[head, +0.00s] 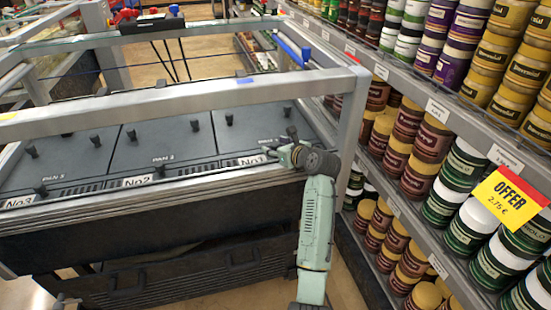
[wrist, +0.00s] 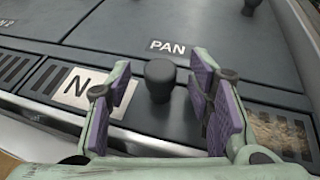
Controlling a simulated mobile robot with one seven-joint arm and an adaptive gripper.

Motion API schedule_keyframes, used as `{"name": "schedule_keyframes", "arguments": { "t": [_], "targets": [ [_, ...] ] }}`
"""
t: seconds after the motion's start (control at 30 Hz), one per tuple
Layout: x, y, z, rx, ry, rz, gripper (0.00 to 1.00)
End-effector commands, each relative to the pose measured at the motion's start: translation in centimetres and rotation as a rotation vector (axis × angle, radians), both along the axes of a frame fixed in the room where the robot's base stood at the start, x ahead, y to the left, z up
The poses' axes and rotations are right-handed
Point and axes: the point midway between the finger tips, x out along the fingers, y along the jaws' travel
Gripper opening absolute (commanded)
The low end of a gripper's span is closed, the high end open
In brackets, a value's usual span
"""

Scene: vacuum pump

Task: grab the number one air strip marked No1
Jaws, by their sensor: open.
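The panel at the right end of the dark unit carries a white label (head: 252,160), partly cut by my gripper and read as No1. In the wrist view the label (wrist: 76,88) shows only an N, its right part hidden by my left finger. A black knob (wrist: 160,80) stands on this panel below the word PAN. My gripper (head: 284,150) is open over the panel's front edge. In the wrist view its purple-padded fingers (wrist: 162,72) stand on either side of the knob, with gaps to it.
Panels labelled No2 (head: 137,181) and No3 (head: 20,201) lie to the left, with their own knobs. A metal frame rail (head: 180,106) crosses above the panels.

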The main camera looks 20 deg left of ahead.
Motion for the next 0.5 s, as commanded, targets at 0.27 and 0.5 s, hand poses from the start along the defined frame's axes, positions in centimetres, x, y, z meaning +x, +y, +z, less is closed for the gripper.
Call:
{"name": "schedule_keyframes", "arguments": {
  "t": [0.27, 0.5],
  "targets": [
    [0.22, 0.22, -0.22, -0.001, 0.0, -0.001, 0.47],
    [0.21, 0.19, -0.2, -0.001, 0.0, -0.001, 0.32]
  ]
}}
